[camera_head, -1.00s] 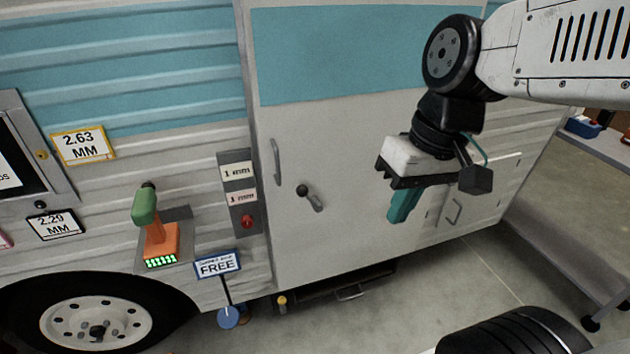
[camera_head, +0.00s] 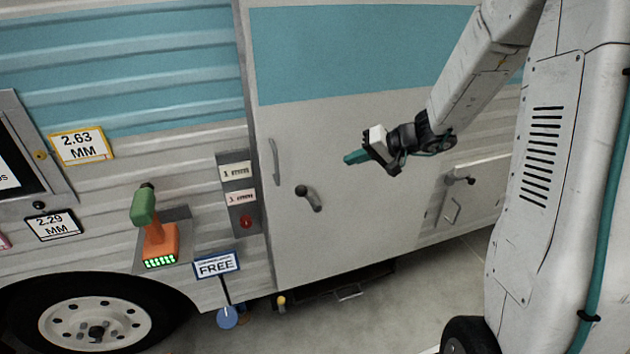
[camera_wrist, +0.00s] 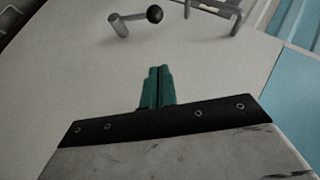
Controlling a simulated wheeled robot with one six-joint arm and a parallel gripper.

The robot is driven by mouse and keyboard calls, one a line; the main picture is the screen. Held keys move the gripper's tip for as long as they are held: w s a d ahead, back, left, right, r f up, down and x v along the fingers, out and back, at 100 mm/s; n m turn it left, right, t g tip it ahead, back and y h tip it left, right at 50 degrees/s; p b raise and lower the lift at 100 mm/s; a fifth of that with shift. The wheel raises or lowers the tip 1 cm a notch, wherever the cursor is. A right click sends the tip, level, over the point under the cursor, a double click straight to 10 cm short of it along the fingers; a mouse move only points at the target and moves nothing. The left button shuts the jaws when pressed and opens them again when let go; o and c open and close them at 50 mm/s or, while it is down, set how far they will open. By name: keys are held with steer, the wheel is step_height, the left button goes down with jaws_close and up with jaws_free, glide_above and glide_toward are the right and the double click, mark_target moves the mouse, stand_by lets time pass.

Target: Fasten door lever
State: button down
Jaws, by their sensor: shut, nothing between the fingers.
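The door lever (camera_head: 308,197) is a short grey arm with a dark ball knob, on the camper's pale door (camera_head: 350,150). In the head view it slants, with the knob at upper left and the pivot at lower right. It also shows near the top of the wrist view (camera_wrist: 136,20), apart from my fingers. My gripper (camera_head: 348,158) has teal fingers, shut and empty, pointing left, above and to the right of the lever. In the wrist view the shut fingertips (camera_wrist: 160,70) are in front of the door panel.
A grey door handle (camera_head: 275,162) is left of the lever. A panel with a red button (camera_head: 245,222) is beside the door. A green and orange drill (camera_head: 150,222) stands on a small shelf. A lower hatch with its own lever (camera_head: 462,180) is at right.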

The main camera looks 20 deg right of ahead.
steer(key=shift+a, duration=0.1)
glide_above(308, 197)
steer(key=d, duration=0.2)
steer(key=shift+s+a+f, duration=0.1)
steer(key=shift+f, duration=1.95)
steer(key=shift+s+f, duration=0.1)
steer(key=shift+f, duration=1.95)
